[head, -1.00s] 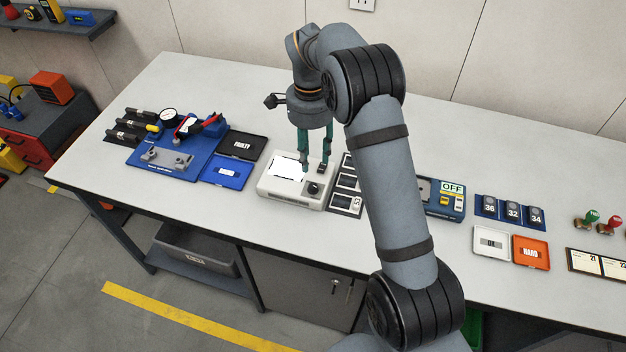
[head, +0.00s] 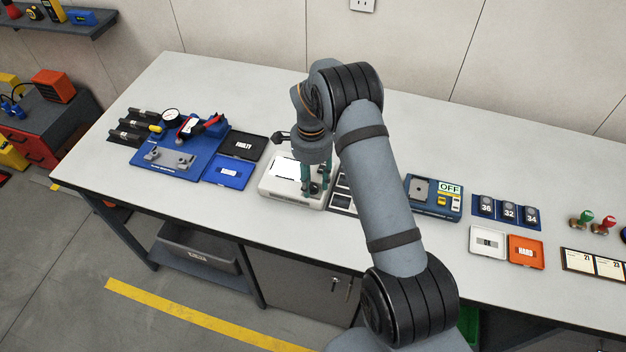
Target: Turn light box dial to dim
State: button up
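The light box (head: 268,193) is a white box with a bright panel (head: 284,169) on top, standing near the middle of the bench's front side. Its black dial (head: 313,188) sits at the box's front right, partly hidden by my gripper. My gripper (head: 315,191) points down over the right part of the box, with its green fingers apart on either side of the dial. I cannot tell whether the fingers touch the dial. The dial's setting is too small to read.
Dark framed cards (head: 341,201) lie just right of the box. A blue tray (head: 227,173) and a black tray marked FAULTY (head: 243,145) lie to its left. A blue device reading OFF (head: 421,205) stands further right. The bench (head: 230,85) is clear behind.

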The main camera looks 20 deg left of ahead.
jog(key=shift+c, duration=1.1)
jog(key=c, duration=0.7)
grip_shut()
jog(key=shift+f+n+b, duration=0.1)
jog(key=shift+n+b, duration=0.3)
jog(key=n+b, duration=0.2)
jog(key=n, duration=0.1)
jog(key=n+b, duration=0.3)
jog(key=n, duration=0.2)
jog(key=n+b, duration=0.1)
jog(key=n, duration=0.5)
jog(key=shift+n+t, duration=0.3)
jog(key=n, duration=0.6)
jog(key=shift+s, duration=0.1)
jog(key=shift+n, duration=0.3)
